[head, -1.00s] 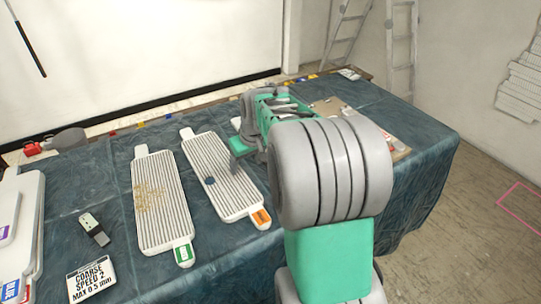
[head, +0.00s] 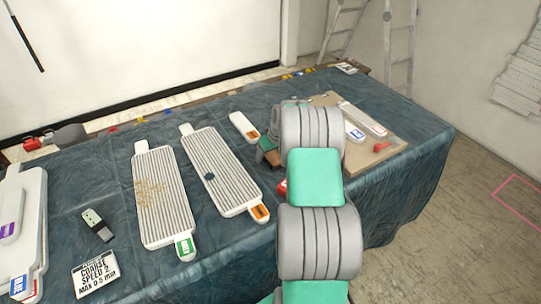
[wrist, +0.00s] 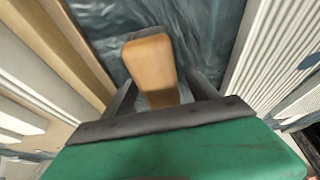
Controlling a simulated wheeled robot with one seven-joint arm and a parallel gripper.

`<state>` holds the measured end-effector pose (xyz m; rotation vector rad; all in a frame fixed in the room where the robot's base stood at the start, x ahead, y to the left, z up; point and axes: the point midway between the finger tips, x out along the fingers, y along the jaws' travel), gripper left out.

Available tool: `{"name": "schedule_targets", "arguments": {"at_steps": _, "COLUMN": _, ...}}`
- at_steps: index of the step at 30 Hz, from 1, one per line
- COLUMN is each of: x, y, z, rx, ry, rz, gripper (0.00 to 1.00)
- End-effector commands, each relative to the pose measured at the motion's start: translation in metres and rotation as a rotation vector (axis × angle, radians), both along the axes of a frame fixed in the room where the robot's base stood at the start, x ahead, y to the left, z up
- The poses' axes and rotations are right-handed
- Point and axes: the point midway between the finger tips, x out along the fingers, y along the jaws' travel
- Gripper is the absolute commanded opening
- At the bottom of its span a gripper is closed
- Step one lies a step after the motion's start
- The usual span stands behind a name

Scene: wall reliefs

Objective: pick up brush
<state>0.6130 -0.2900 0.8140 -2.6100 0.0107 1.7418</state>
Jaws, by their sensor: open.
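A wooden block-like piece, which looks like the brush (wrist: 150,58), lies over the blue cloth in the wrist view. My gripper (wrist: 164,84) is open, with one dark finger on each side of the brush's near end. I cannot tell whether the fingers touch it. In the head view a small brown piece of what seems to be the brush (head: 270,157) shows at the left edge of my arm. My arm hides the rest of it and most of my gripper there.
Two ribbed white boards, one green-tagged (head: 163,200) and one orange-tagged (head: 222,170), lie left of my arm. A tan board (head: 378,158) with white pieces lies to the right. A small orange-labelled white piece (head: 243,126) is close by. Bare cloth (head: 415,130) shows at the right.

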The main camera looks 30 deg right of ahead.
Motion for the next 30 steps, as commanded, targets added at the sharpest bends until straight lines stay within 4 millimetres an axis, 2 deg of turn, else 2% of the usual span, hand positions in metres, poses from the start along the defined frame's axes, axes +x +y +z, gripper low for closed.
{"name": "schedule_targets", "arguments": {"at_steps": 10, "x": -0.0002, "y": 0.0004, "z": -0.0020, "rx": 0.000, "ry": 0.001, "rz": 0.000, "gripper": 0.66}}
{"name": "schedule_targets", "arguments": {"at_steps": 30, "x": -0.0003, "y": 0.0004, "z": -0.0016, "rx": 0.000, "ry": 0.001, "rz": 0.000, "gripper": 0.11}}
